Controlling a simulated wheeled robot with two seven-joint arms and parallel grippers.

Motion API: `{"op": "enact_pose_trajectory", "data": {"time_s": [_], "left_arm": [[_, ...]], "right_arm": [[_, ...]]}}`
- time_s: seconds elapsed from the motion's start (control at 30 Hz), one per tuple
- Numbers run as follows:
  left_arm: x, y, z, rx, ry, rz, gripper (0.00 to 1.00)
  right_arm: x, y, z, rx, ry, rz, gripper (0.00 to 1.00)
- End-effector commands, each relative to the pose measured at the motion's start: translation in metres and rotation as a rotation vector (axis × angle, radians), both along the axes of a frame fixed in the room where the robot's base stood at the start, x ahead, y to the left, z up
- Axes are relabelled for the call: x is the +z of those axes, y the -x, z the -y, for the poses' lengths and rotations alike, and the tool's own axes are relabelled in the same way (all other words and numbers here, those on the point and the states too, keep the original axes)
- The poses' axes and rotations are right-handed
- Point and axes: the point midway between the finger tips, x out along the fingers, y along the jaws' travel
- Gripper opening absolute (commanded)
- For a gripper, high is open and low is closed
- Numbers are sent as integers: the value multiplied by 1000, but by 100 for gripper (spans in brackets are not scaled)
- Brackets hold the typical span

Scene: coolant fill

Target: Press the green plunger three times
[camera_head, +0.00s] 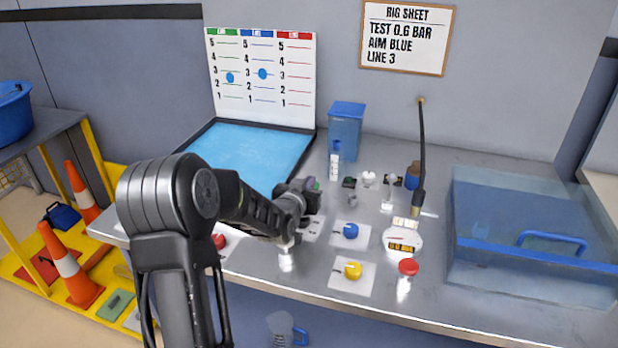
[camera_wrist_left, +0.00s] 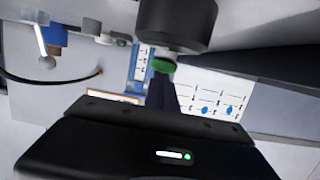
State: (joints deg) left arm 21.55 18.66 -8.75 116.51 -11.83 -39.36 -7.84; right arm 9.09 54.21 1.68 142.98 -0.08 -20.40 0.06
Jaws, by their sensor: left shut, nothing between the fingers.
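My left gripper (camera_head: 288,236) reaches down over the front of the bench, with its fingers shut and nothing between them. A short pale metal cylinder (camera_head: 286,258) stands directly below it; its top is hidden by the gripper in the head view. In the left wrist view the green plunger (camera_wrist_left: 162,66) shows as a small green disc at the end of my dark fingers (camera_wrist_left: 163,92), beside a large dark cylinder. The fingertips appear at or very near the green plunger; I cannot tell whether they touch or how far it is pressed. My right gripper is out of view.
A red plunger (camera_head: 408,267) stands to the right. Blue (camera_head: 351,231) and yellow (camera_head: 353,270) knobs sit on white cards, and a red knob (camera_head: 220,241) is left of my gripper. A gauge (camera_head: 403,238) and clear blue box (camera_head: 535,268) stand farther right.

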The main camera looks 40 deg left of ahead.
Motion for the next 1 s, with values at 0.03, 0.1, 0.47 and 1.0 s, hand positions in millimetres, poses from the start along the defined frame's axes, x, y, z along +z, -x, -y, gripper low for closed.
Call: {"op": "enact_pose_trajectory", "data": {"time_s": [0.03,0.1,0.47,1.0], "left_arm": [[-5,2,1,-1,5,-13,0],[-1,2,1,-1,5,-12,0],[58,1,0,0,0,1,0],[100,1,1,0,0,0,0]], "right_arm": [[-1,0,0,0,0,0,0],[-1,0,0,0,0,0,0],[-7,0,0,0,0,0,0],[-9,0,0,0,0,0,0]]}}
